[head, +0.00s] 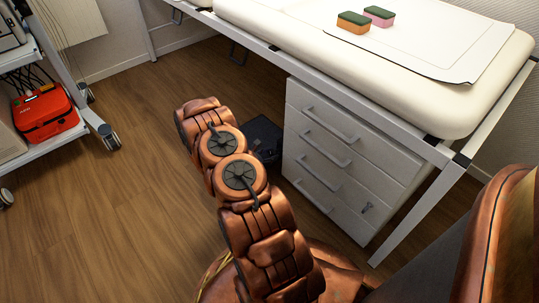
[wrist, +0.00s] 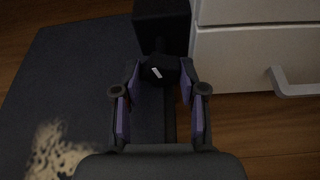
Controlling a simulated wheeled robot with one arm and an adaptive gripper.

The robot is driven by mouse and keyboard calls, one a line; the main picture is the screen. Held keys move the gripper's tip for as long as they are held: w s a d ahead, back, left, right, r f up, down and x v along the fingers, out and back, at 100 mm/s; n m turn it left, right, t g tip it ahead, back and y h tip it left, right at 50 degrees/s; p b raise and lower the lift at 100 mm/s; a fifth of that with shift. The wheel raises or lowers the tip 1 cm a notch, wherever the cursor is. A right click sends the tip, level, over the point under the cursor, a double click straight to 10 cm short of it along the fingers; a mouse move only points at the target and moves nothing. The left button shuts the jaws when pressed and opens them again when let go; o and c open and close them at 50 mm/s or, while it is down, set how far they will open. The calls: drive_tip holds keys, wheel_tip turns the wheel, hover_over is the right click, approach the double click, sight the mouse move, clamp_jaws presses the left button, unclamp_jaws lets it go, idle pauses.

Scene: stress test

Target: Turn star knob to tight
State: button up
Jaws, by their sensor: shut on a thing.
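The star knob (wrist: 159,70) is a small black knob with a white mark on it, at the upper middle of the wrist view. It sits in front of a dark upright block (wrist: 162,22). My gripper (wrist: 160,73) has purple-lined fingers on both sides of the knob, their tips shut on it. The edges of the knob blend into the dark parts around it, so its exact angle is hard to tell. In the head view my copper-coloured arm hides most of the gripper and the knob; only dark shapes show beside the drawers.
A white drawer cabinet (head: 341,157) stands close on the right; its handle shows in the wrist view (wrist: 292,83). A padded table (head: 480,88) with two sponges (head: 366,20) is above. A cart with a red case (head: 45,114) is at left. Wooden floor (head: 130,185) is clear between.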

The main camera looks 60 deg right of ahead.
drive_tip(key=shift+r+m, duration=0.1)
drive_tip(key=shift+m, duration=0.2)
drive_tip(key=shift+m+t+p, duration=0.45)
drive_tip(key=shift+m+t, duration=0.15)
drive_tip(key=shift+m, duration=0.1)
drive_tip(key=o, duration=1.1)
drive_tip(key=shift+o, duration=0.2)
drive_tip(key=shift+a, duration=0.1)
drive_tip(key=v, duration=1.1)
drive_tip(key=shift+a, duration=0.45)
